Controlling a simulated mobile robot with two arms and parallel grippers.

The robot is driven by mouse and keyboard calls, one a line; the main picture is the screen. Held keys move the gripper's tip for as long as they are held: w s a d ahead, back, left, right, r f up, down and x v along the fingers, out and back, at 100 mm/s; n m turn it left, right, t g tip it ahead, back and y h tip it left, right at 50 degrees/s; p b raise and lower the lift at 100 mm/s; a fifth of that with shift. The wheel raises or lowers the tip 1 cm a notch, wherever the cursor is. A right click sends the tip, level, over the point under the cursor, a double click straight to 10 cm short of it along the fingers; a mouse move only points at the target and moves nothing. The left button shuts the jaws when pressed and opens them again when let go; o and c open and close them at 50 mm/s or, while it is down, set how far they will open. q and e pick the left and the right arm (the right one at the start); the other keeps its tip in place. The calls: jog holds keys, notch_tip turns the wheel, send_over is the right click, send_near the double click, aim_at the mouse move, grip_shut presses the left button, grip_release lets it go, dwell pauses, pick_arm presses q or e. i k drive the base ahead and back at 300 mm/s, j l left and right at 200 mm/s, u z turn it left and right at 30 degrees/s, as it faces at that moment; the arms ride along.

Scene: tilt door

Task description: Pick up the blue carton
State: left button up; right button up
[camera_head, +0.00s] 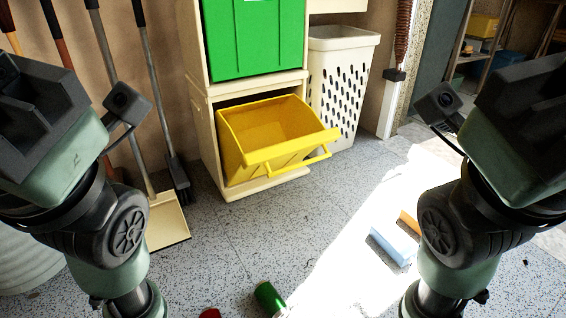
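The blue carton (394,246) is a light blue block lying on the speckled floor, right of centre, in the bright patch of light. Its right end is close to my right arm. My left gripper (38,105) is raised at the left edge, far from the carton. My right gripper (525,95) is raised at the right edge, above and to the right of the carton. The fingertips of both grippers cannot be made out, so their opening does not show.
An orange item (409,221) lies just behind the carton. A green can (268,297) and a red item (211,313) lie near the bottom. A cabinet with a tilted-open yellow bin (262,146) and a white basket (338,85) stand behind. A dustpan (167,222) stands left. The middle floor is clear.

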aim_at(387, 239)
jog(key=i+l, duration=0.6)
jog(key=i, duration=0.2)
